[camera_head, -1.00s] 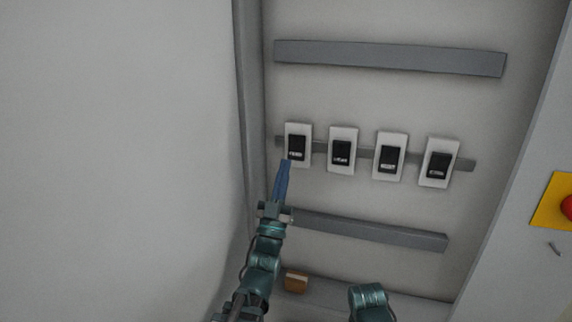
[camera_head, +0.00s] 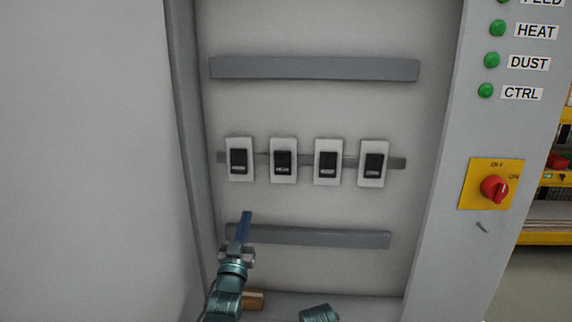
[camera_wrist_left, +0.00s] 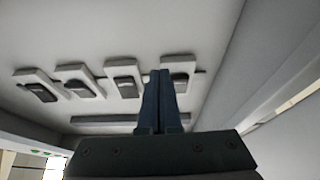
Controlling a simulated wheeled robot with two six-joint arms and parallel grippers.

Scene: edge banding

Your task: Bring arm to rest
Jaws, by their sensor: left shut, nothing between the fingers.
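My left gripper (camera_head: 245,226) is low in the cabinet, in front of the lower grey rail and below the leftmost breaker. Its blue fingers are closed together with nothing between them, and they also show in the left wrist view (camera_wrist_left: 160,98). My left arm comes up from the bottom of the head view. Part of my right arm (camera_head: 319,313) shows at the bottom edge, but its gripper is out of view.
Several white breakers with black switches (camera_head: 283,160) sit in a row on the middle rail. An upper rail (camera_head: 314,69) and lower rail (camera_head: 320,237) cross the panel. A red rotary switch (camera_head: 494,189) is on the right frame. A brown block (camera_head: 253,300) lies at the cabinet bottom.

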